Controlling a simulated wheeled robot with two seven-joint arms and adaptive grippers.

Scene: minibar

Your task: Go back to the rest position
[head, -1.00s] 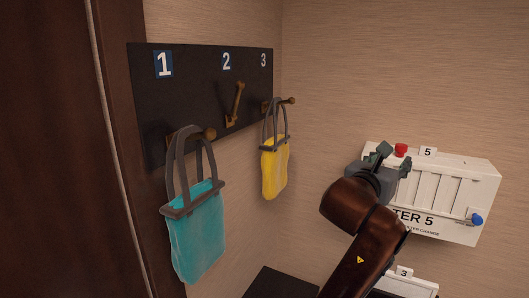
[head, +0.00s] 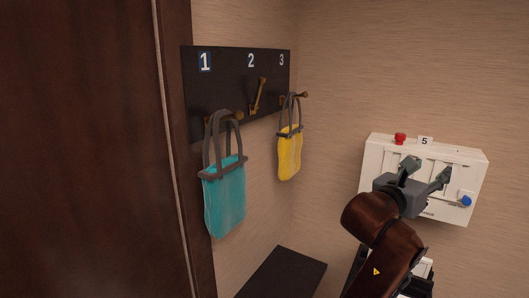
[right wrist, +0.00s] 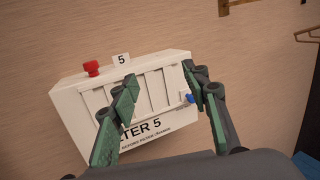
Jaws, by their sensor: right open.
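My right gripper (head: 427,170) is in front of the white filter box in the head view, with its fingers spread and nothing between them. In the right wrist view the two green-grey fingers of the right gripper (right wrist: 160,98) are wide apart, with the box behind them. The gripper looks apart from the box, though the exact gap is hard to judge. My left gripper is in neither current view.
The white filter box (head: 378,160) on the wall has a red knob (head: 400,139) and a blue knob (head: 466,201). A black hook board (head: 228,83) holds a teal bag (head: 225,200) on hook 1 and a yellow bag (head: 289,157) on hook 3. A dark surface (head: 285,272) lies below.

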